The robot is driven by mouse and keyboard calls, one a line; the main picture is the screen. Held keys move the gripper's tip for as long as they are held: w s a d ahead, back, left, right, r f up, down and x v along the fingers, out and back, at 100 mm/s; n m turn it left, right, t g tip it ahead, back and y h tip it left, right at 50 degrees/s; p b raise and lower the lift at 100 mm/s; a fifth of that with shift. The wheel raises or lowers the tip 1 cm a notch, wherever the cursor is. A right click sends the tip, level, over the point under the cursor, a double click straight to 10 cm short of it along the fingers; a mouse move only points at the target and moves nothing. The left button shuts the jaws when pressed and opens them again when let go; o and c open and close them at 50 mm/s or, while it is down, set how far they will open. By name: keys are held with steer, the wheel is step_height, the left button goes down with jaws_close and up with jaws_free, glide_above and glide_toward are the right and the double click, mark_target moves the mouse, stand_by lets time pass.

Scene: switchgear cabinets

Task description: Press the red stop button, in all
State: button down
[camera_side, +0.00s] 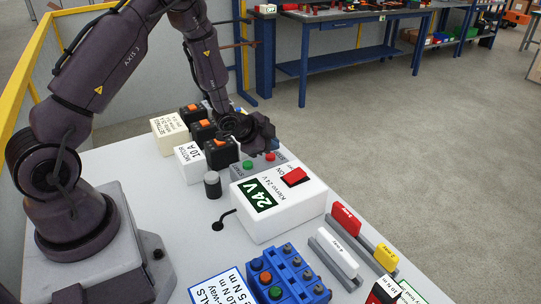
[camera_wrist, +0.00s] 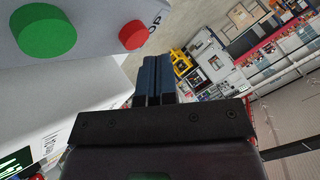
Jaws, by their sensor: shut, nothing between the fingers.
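The red stop button (camera_side: 270,157) sits on a small light-grey box, to the right of a green button (camera_side: 247,165). In the wrist view the red button (camera_wrist: 132,35) is close to my fingertips, just up and left of them, with a visible gap in the picture. The larger green button (camera_wrist: 45,33) is farther left. My gripper (camera_wrist: 157,62) is shut and empty, its two dark fingers side by side. In the side view my gripper (camera_side: 262,142) is low, just behind the button box; its fingertips are hard to make out, and contact cannot be told.
A white 24 V box (camera_side: 310,208) with a red rocker switch (camera_side: 295,177) stands in front of the buttons. Black breakers with orange switches (camera_side: 202,125) stand left of my gripper. A dark knob (camera_side: 212,185) and a blue terminal block (camera_side: 290,262) are nearby.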

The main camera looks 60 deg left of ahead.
mark_target(269, 157)
steer(key=shift+r, duration=2.55)
steer(key=shift+s+a+f, duration=0.15)
steer(key=shift+s+f, duration=0.1)
steer(key=s+g, duration=0.1)
steer(key=s+f+n, duration=0.1)
steer(key=s+n+g, duration=0.1)
steer(key=shift+s+a+f+g+y, duration=0.1)
steer(key=shift+a+f+g+y, duration=0.2)
steer(key=shift+f+y, duration=0.1)
steer(key=s+r, duration=0.1)
steer(key=s+n+g, duration=0.1)
steer(key=s+r+n+g, duration=0.1)
steer(key=shift+s+d+r, duration=0.2)
steer(key=shift+d+r, duration=0.1)
steer(key=s+d+r+n+h, duration=0.1)
steer(key=s+d+r+n, duration=0.1)
steer(key=s+d+r, duration=0.5)
steer(key=s+d+r+n+t, duration=0.1)
steer(key=s+d+r, duration=0.6)
steer(key=r, duration=0.8)
steer(key=s, duration=0.3)
steer(key=shift+s+d+n+h, duration=0.25)
steer(key=shift+d+n+h, duration=0.1)
steer(key=shift+n+h, duration=0.05)
